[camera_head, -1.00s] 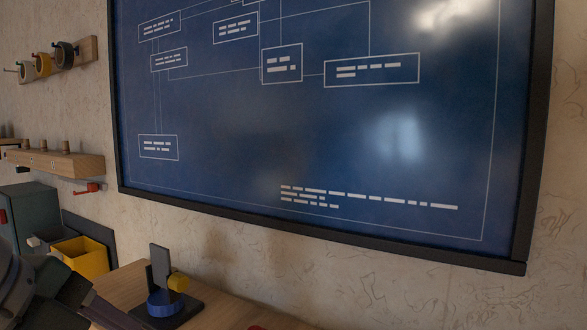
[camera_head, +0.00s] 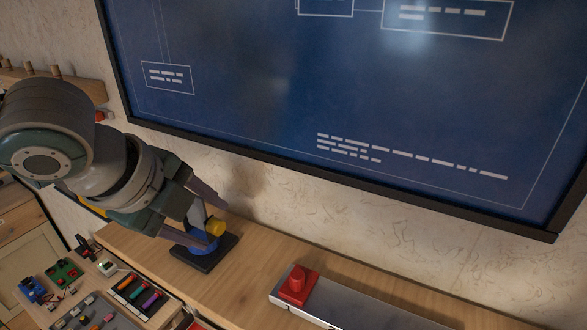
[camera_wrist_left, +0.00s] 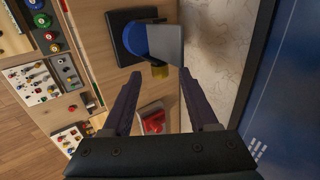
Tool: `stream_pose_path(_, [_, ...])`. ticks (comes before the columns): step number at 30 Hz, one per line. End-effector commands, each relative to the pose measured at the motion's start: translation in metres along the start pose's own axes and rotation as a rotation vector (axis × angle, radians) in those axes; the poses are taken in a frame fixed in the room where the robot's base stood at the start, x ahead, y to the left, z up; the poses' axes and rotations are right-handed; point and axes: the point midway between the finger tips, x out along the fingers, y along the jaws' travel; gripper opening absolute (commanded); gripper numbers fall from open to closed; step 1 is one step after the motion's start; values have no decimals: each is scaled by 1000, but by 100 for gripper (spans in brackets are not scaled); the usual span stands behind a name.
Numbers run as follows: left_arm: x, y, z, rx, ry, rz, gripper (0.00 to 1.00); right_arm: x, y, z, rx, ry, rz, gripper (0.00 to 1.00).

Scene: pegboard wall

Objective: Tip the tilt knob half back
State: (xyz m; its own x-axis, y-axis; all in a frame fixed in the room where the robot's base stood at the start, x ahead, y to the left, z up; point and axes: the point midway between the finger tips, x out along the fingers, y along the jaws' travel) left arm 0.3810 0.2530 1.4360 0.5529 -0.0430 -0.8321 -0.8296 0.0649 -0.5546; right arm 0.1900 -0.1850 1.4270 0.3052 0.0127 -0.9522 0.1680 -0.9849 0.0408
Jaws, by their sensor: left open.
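The tilt knob (camera_head: 215,226) is a small yellow cylinder on the side of a stand with a grey upright plate (camera_head: 196,213), a blue round part (camera_head: 203,243) and a dark square base (camera_head: 203,260). The stand is on the wooden shelf below the board. My left gripper (camera_head: 202,209) is at the stand, its fingers partly covering it. In the left wrist view the open fingers point towards the yellow knob (camera_wrist_left: 160,71), which shows between and just beyond the fingertips (camera_wrist_left: 160,78). Contact cannot be told. The grey plate (camera_wrist_left: 165,45) hides part of the blue part. My right gripper is not in view.
A large blue board (camera_head: 330,90) hangs behind the shelf (camera_head: 260,252). A red block (camera_head: 298,286) sits on a grey rail (camera_head: 350,312) to the right. Trays with small coloured parts (camera_head: 100,300) lie at the lower left. The shelf between stand and rail is clear.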

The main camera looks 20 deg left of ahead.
Motion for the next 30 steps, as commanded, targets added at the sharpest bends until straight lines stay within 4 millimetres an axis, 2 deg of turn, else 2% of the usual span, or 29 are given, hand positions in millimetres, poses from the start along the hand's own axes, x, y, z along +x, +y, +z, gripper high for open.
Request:
stream_pose_path(6, [12,0,0,1,0,0,60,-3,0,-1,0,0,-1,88])
stream_pose_path(14, [13,0,0,2,0,0,60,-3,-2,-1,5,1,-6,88])
stream_pose_path(30, [13,0,0,1,0,0,1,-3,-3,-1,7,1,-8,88])
